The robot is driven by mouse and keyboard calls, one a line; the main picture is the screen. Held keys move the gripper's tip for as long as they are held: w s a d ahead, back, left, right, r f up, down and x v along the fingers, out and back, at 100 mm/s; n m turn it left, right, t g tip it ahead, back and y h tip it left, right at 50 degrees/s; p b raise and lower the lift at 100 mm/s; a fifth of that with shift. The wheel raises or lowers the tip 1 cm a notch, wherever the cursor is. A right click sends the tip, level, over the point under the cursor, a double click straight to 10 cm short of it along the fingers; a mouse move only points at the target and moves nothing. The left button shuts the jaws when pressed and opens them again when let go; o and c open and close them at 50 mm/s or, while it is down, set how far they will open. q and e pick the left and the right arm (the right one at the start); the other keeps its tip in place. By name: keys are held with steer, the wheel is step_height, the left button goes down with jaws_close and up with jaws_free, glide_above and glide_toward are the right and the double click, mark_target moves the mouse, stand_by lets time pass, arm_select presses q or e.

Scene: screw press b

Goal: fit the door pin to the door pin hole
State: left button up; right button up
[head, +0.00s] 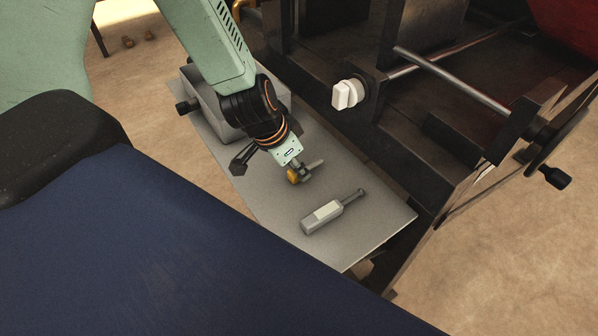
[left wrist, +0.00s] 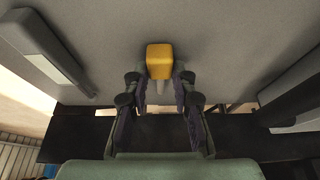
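The door pin has a yellow-orange head (head: 293,176) and a pale grey shaft (head: 314,164) pointing right in the head view. It is over the grey plate beside the press. My left gripper (head: 302,172) comes down on it from above. In the left wrist view the yellow head (left wrist: 159,61) lies between my left fingertips (left wrist: 161,80), which close in on both its sides; part of the shaft shows below it. Whether the pin touches the plate is hard to tell. I cannot make out the door pin hole. My right gripper is not in view.
The grey plate (head: 375,215) carries a grey tool (head: 330,212) with a thin dark end and a grey box (head: 208,115). The dark press frame stands to the right, with a white knob (head: 347,94) and a metal bar (head: 455,80). Bare plate surrounds the pin.

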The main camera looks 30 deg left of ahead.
arm_select(q)
jaws_close()
steer(key=shift+r, duration=0.1)
step_height(320, 180, up, 10)
steer(key=p, duration=0.9)
